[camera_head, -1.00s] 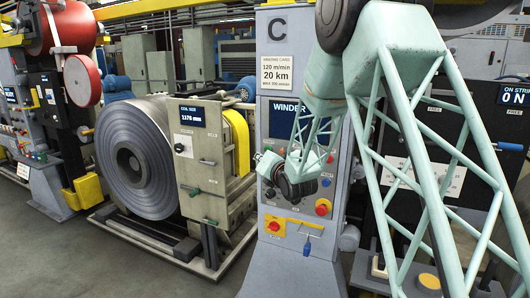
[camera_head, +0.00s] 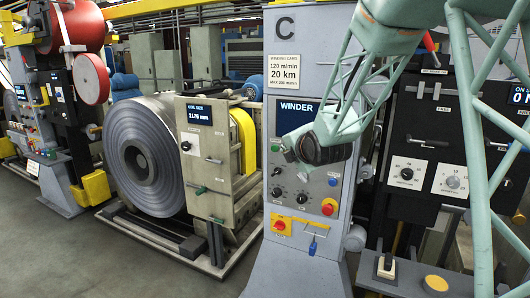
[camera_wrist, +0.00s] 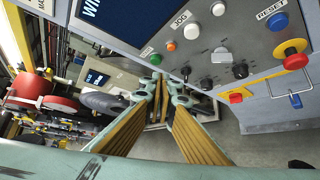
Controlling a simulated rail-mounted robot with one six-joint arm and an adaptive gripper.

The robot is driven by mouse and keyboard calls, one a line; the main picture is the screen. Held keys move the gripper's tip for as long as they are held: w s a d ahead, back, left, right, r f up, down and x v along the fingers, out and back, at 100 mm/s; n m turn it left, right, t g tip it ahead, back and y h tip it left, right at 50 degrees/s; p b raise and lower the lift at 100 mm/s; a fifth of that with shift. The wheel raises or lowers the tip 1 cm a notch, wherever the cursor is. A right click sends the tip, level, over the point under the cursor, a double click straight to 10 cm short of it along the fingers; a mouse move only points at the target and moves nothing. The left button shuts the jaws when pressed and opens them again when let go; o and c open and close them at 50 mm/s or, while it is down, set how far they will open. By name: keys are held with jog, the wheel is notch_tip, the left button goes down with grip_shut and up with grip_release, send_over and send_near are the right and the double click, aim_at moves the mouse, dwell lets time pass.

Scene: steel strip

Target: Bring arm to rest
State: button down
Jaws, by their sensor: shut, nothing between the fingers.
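My arm, a pale green lattice, comes in from the upper right in the head view and ends in front of the grey winder panel marked C (camera_head: 310,70). My gripper (camera_head: 287,153) is small there and partly hidden by the dark wrist. In the wrist view my gripper's two green fingers with tan pads (camera_wrist: 167,90) meet closely at the tips, with nothing held. The fingertips appear apart from the panel's knobs and buttons.
A steel coil (camera_head: 145,160) stands left of the winder panel, beside a beige cabinet (camera_head: 207,165). A black panel with dials (camera_head: 440,150) stands right. Floor is clear at lower left.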

jog(key=s+d+r+m+g+h, duration=0.1)
jog(key=s+d+r+m, duration=0.2)
jog(key=s, duration=0.6)
jog(key=s+d+m+g+h, duration=0.15)
jog(key=s+d+m, duration=0.3)
jog(key=s, duration=0.45)
jog(key=s+d+r+m+g, duration=0.25)
jog(key=s+m, duration=0.25)
jog(key=s, duration=0.4)
jog(key=s+d+f+m+g, duration=0.1)
jog(key=s+m, duration=0.5)
jog(key=s, duration=1.2)
jog(key=s+d+f+m+g, duration=0.2)
jog(key=s+m, duration=0.4)
jog(key=s, duration=1.3)
jog(key=shift+f+g, duration=0.7)
jog(key=shift+f, duration=0.2)
jog(key=shift+d+f+m, duration=0.1)
jog(key=shift+d+m, duration=0.05)
jog(key=shift+m, duration=0.1)
